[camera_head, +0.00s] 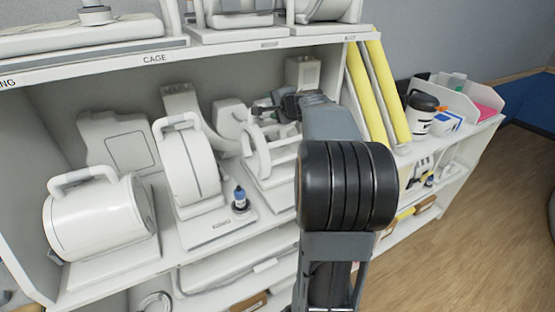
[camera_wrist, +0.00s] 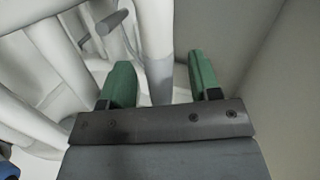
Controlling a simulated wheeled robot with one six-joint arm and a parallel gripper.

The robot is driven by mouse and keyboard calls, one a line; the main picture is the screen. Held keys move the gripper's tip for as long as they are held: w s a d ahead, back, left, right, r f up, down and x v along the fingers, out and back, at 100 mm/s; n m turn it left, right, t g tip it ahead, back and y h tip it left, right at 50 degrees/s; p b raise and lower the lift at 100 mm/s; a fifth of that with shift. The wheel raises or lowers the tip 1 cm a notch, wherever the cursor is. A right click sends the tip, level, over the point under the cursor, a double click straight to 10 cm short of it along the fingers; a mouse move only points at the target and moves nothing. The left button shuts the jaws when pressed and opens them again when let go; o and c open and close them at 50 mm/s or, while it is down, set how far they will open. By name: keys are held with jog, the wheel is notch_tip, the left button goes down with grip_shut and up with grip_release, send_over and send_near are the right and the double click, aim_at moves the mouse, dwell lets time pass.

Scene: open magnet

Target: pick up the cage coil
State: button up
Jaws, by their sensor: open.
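An open white frame with curved bars, which looks like the cage coil (camera_head: 262,158), stands on the middle shelf, left of my arm in the head view. My gripper (camera_head: 273,107) is at its upper back part, partly hidden by my own arm. In the wrist view, white bars (camera_wrist: 62,62) fill the left side. My gripper (camera_wrist: 160,68) is open, with its two green fingers apart. A white and grey upright post (camera_wrist: 158,65) shows between and beyond the fingers. I cannot tell whether either finger touches it.
A white round coil (camera_head: 188,168) and a white cylinder coil (camera_head: 100,218) stand to the left. A small blue-capped bottle (camera_head: 240,199) stands in front. Yellow-faced panels (camera_head: 385,90) lean at right. A plain wall (camera_wrist: 270,110) lies close right of the fingers.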

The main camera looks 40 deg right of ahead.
grip_shut()
dwell(0.5)
dwell(0.8)
